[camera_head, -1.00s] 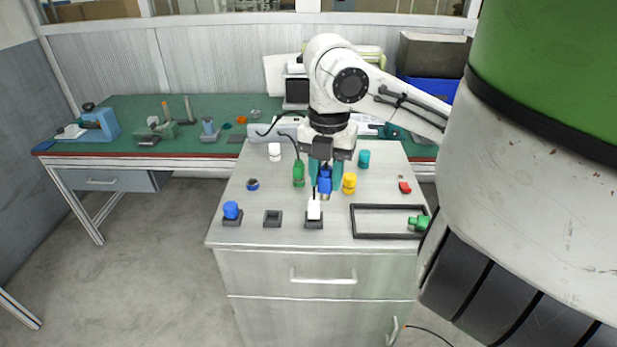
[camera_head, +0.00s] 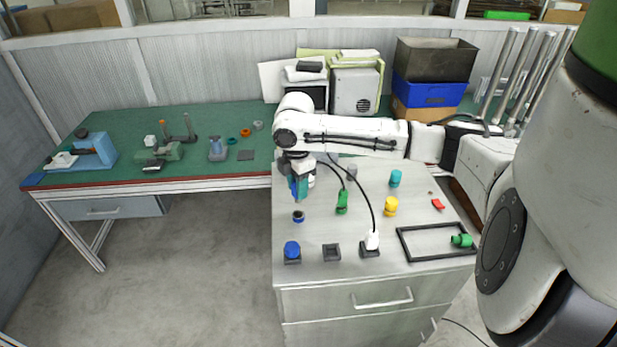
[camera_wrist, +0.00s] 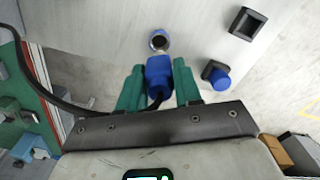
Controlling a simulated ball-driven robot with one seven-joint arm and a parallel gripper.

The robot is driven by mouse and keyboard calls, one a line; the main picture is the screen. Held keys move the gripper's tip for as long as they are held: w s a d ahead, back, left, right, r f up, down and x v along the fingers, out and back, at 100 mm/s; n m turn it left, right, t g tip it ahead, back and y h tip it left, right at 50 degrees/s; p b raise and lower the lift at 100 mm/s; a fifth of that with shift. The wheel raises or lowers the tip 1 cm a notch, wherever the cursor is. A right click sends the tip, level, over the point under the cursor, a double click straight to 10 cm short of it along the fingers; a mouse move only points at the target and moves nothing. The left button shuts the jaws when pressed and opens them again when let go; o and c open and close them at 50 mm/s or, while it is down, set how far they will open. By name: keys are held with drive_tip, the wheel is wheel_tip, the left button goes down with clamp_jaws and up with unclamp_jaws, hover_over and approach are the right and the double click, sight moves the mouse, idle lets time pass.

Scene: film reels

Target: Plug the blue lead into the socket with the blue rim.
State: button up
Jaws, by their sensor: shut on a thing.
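My gripper (camera_head: 300,192) is shut on the blue lead, with its green-blue fingers on both sides of the blue plug. The blue plug (camera_wrist: 158,72) shows between the fingers in the wrist view, with a dark cable running off to the left. The socket with the blue rim (camera_head: 298,217) is on the cabinet top, just below my gripper in the head view. In the wrist view this socket (camera_wrist: 160,39) is straight ahead of the plug's end. The plug appears close to the socket and outside it; the exact gap is hard to tell.
On the cabinet top stand a green lead (camera_head: 342,203), a white plug (camera_head: 372,240) in a dark base, a blue-capped base (camera_head: 292,250), an empty square base (camera_head: 331,253), a yellow cylinder (camera_head: 391,207) and a teal one (camera_head: 396,178). A black frame (camera_head: 402,246) lies right.

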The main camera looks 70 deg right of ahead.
sight(298, 201)
drive_tip(key=shift+f+b, duration=2.3)
drive_tip(key=shift+f, duration=0.65)
drive_tip(key=shift+p, duration=0.5)
drive_tip(key=shift+f, duration=0.4)
drive_tip(key=o, duration=0.8)
drive_tip(key=shift+c, duration=0.2)
drive_tip(key=shift+r+p, duration=1.95)
drive_tip(key=shift+r, duration=3.55)
